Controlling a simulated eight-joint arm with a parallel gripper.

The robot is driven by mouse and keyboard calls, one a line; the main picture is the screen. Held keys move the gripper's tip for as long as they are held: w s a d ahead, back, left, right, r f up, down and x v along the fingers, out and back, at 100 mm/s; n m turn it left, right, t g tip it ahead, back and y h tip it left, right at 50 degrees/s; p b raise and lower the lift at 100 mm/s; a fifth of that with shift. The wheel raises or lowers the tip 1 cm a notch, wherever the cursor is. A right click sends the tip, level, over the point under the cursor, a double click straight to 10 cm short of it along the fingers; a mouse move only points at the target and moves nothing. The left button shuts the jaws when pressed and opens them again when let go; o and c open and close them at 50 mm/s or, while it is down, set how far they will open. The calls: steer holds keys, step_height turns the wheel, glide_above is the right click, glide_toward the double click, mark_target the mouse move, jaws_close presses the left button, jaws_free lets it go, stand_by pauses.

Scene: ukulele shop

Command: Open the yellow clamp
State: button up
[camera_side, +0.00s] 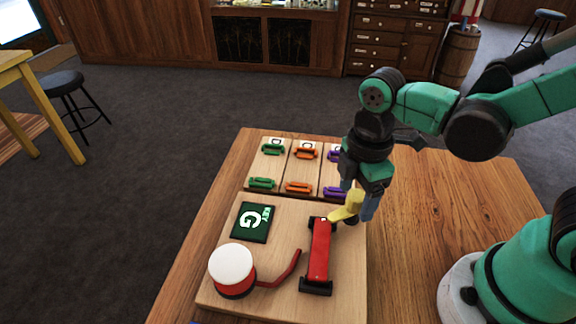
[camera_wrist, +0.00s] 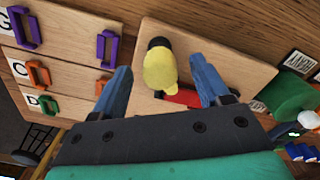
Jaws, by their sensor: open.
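The yellow clamp (camera_side: 346,207) is a short yellow lever at the far end of a red bar (camera_side: 319,250) on a light wooden board. In the wrist view the yellow clamp (camera_wrist: 160,68) shows between my fingers, with part of the red bar (camera_wrist: 182,97) beyond it. My gripper (camera_side: 362,200) points down at the clamp from above and right. In the wrist view my gripper (camera_wrist: 162,82) has its two blue fingers apart, one on each side of the clamp, with gaps visible. Whether a finger touches the clamp cannot be told.
Behind are lettered panels with green (camera_side: 262,183), orange (camera_side: 299,187) and purple handles. The table's right side (camera_side: 440,200) is clear.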

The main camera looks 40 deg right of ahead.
steer(key=shift+f, duration=0.2)
jaws_close()
